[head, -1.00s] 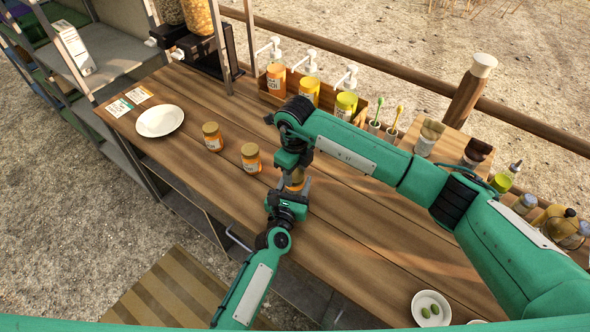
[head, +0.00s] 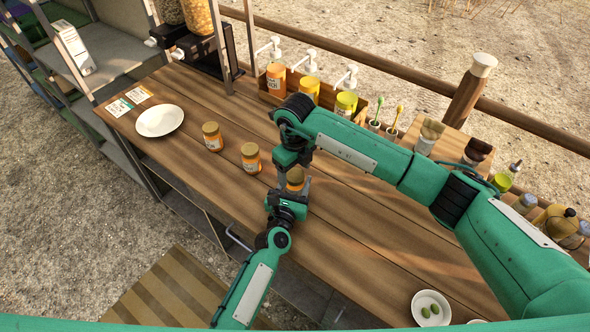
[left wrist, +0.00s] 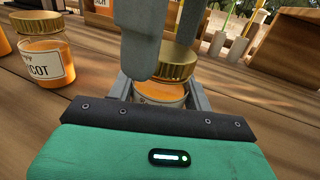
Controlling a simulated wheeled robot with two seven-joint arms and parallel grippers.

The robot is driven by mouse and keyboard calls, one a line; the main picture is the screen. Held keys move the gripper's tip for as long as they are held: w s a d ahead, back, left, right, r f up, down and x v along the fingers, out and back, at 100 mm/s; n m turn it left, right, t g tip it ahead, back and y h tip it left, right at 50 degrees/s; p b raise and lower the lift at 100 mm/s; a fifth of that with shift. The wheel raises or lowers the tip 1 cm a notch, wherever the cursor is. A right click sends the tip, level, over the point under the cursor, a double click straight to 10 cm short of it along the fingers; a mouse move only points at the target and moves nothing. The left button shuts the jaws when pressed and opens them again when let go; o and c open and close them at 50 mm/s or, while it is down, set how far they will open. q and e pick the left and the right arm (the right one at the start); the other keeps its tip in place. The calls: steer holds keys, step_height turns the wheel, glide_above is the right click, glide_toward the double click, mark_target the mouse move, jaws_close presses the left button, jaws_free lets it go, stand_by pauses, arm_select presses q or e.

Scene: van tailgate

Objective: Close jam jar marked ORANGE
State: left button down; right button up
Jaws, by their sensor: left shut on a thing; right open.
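A jam jar with orange contents and a gold lid (head: 295,177) stands on the wooden counter. It also shows in the left wrist view (left wrist: 162,93), with its label mostly hidden. My left gripper (head: 293,191) is shut around the jar's body from the near side. The gold lid (left wrist: 174,65) sits at the jar's top; I cannot tell whether it is fully seated. My right gripper (head: 291,163) points down just above the lid, open, its fingers partly hidden by my arm. Two similar lidded jars stand to the left, one nearer (head: 251,158) and one farther (head: 212,137).
A white plate (head: 160,121) and two cards lie at the counter's left. A wooden rack (head: 362,112) with pump bottles stands at the back. A small bowl (head: 430,308) with green olives sits at the front right. The counter's middle right is clear.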

step_height(320, 180, up, 11)
steer(key=shift+r, duration=0.2)
arm_select(q)
steer(key=c, duration=0.5)
jaws_free()
steer(key=shift+s+a+f, duration=0.1)
steer(key=shift+s+a, duration=0.05)
steer(key=shift+s, duration=0.45)
steer(key=b+v, duration=0.3)
steer(key=v, duration=0.8)
steer(key=shift+s, duration=0.1)
steer(key=shift+s+a, duration=0.25)
steer(key=shift+s, duration=0.4)
arm_select(e)
steer(key=shift+f, duration=1.55)
